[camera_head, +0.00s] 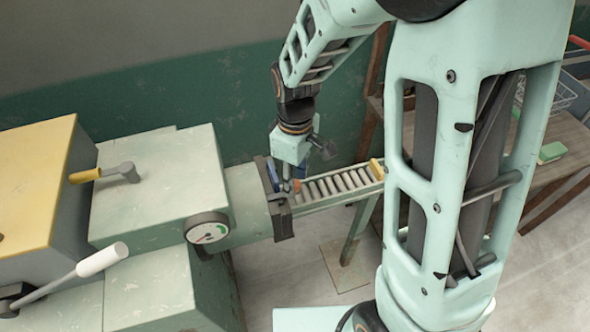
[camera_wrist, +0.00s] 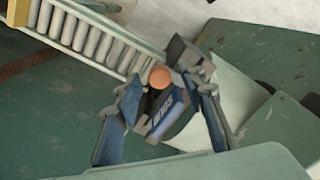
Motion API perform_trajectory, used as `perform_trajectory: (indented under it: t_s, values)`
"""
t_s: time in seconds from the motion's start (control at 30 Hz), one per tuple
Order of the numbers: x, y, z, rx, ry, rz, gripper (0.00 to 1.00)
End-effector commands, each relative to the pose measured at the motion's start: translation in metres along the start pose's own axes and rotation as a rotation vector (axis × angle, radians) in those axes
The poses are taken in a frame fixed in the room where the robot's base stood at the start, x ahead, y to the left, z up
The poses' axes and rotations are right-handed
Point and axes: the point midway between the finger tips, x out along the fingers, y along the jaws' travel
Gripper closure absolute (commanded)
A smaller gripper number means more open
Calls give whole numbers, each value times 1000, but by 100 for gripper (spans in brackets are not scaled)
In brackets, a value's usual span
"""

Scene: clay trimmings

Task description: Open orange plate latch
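The latch's orange round end (camera_wrist: 160,77) shows in the wrist view, beside a dark grey block with a blue lettered face, at the outlet end of the green machine. In the head view the orange end (camera_head: 297,186) is small, beside the dark end plate (camera_head: 281,212). My gripper (camera_wrist: 168,88) has its two fingers apart, one on each side of the orange end and the block. In the head view my gripper (camera_head: 287,182) reaches down at the end plate and hides part of the latch. I cannot tell whether either finger touches it.
A roller conveyor (camera_head: 337,184) runs right from the outlet, with a yellow stop (camera_head: 377,169) at its far end. The green machine (camera_head: 155,190) carries a gauge (camera_head: 207,229), a yellow-handled crank (camera_head: 104,174) and a white-handled lever (camera_head: 80,268). A wooden bench (camera_head: 562,132) stands right.

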Motion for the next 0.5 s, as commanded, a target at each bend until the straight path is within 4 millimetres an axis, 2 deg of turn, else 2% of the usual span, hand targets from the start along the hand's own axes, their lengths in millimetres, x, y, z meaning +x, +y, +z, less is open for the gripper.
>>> perform_trajectory:
  t_s: [0.27,0.5]
  values:
    - [1,0,0,0,1,1,63]
    - [1,0,0,0,1,1,89]
